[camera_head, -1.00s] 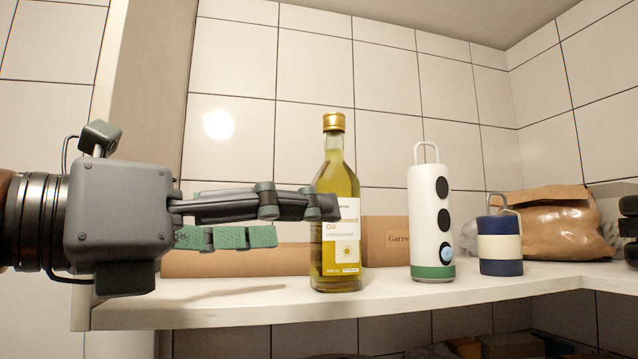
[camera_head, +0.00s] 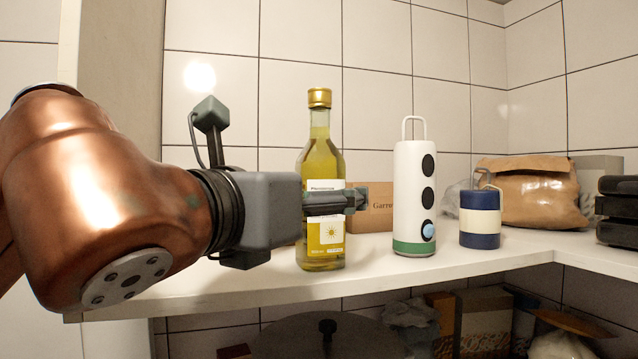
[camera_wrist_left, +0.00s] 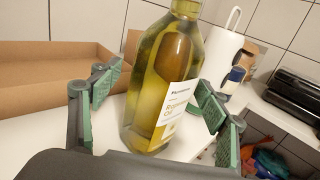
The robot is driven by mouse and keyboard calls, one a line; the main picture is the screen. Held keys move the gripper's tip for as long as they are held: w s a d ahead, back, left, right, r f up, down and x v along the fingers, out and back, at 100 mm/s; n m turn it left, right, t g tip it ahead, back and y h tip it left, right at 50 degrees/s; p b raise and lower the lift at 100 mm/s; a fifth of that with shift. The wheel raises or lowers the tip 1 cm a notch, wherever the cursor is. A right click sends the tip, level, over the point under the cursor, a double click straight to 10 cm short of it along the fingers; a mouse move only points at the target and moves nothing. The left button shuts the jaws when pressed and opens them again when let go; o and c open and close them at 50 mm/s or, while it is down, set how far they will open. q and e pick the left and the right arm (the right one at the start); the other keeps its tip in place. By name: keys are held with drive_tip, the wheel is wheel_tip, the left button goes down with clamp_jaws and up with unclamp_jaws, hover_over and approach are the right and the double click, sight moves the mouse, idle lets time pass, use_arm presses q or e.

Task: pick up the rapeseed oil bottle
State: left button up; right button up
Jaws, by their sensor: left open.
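The rapeseed oil bottle (camera_head: 320,170) is clear glass with yellow oil, a gold cap and a white and yellow label. It stands upright on the white shelf (camera_head: 380,272). My left gripper (camera_head: 350,199) comes in from the left, and its near finger crosses in front of the label. In the left wrist view the bottle (camera_wrist_left: 166,85) stands between the green-padded fingers of the open gripper (camera_wrist_left: 155,105), with a gap visible on each side. The bottle's top is cut off there. My right gripper is not in view.
A white and green cylinder with black discs (camera_head: 413,190) stands right of the bottle, beside a blue and cream canister (camera_head: 480,218). A cardboard box (camera_head: 376,207) is behind. A brown bag (camera_head: 535,190) and dark trays (camera_head: 618,210) are further right.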

use_arm(q)
drive_tip(key=shift+w+d, duration=0.15)
drive_tip(key=shift+w, duration=0.05)
drive_tip(key=shift+s, duration=0.15)
drive_tip(key=c, duration=1.7)
drive_tip(key=shift+c, duration=0.4)
drive_tip(key=shift+r, duration=0.1)
